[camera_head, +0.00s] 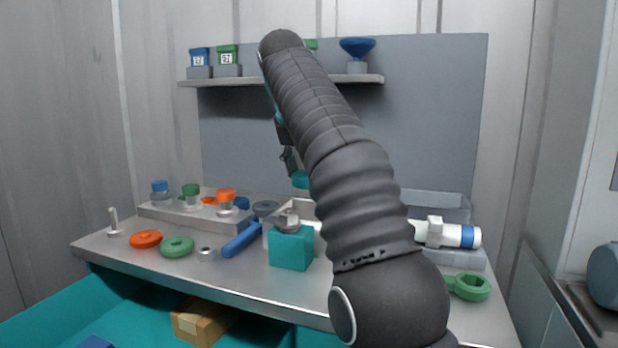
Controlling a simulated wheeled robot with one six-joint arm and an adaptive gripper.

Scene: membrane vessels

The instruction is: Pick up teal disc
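A teal disc (300,180) shows just left of my arm, above the workbench, its right part hidden behind the arm. What it rests on is not clear. My gripper (290,168) points down, with its dark fingers close to the disc's upper left side. I cannot tell whether the fingers touch the disc, or whether they are open or shut, because they are small and partly hidden by my arm.
A teal block (291,250) with a metal piece on top stands in front. Left are a blue-handled tool (241,240), an orange ring (146,239), a green ring (177,246) and a raised rack (160,212) with capped parts. A shelf (280,81) hangs behind.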

